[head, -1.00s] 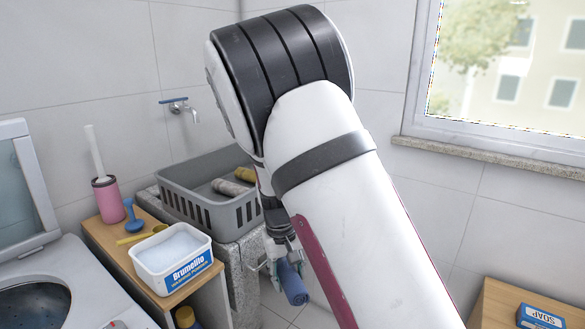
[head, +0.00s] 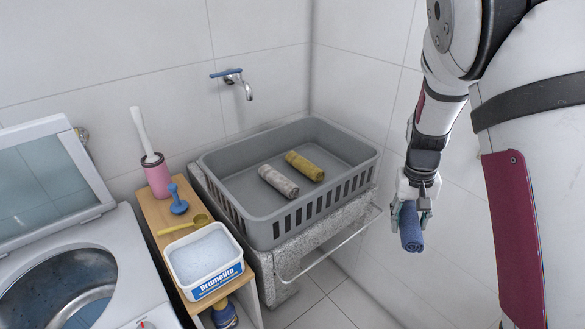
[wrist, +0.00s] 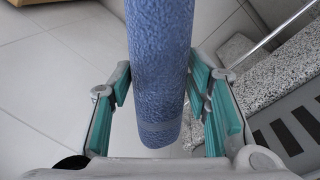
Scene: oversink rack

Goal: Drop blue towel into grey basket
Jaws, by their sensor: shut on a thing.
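The rolled blue towel (head: 411,228) hangs in my gripper (head: 411,205), to the right of the grey basket and clear of it. In the wrist view the blue towel (wrist: 160,70) stands between the teal finger pads of my gripper (wrist: 160,95), which is shut on it. The grey basket (head: 285,232) sits on a stone sink top. A white-grey rolled towel (head: 278,181) and a yellow rolled towel (head: 305,166) lie inside it. The basket's slotted side (wrist: 290,130) shows at the right of the wrist view.
A wall tap (head: 235,80) is behind the basket. A metal rail (head: 335,245) runs along the stone sink (head: 290,262). A wooden shelf left of it holds a Brumelito tub (head: 205,262), a pink holder (head: 158,178) and a blue stopper (head: 178,200). An open washing machine (head: 70,270) stands farther left.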

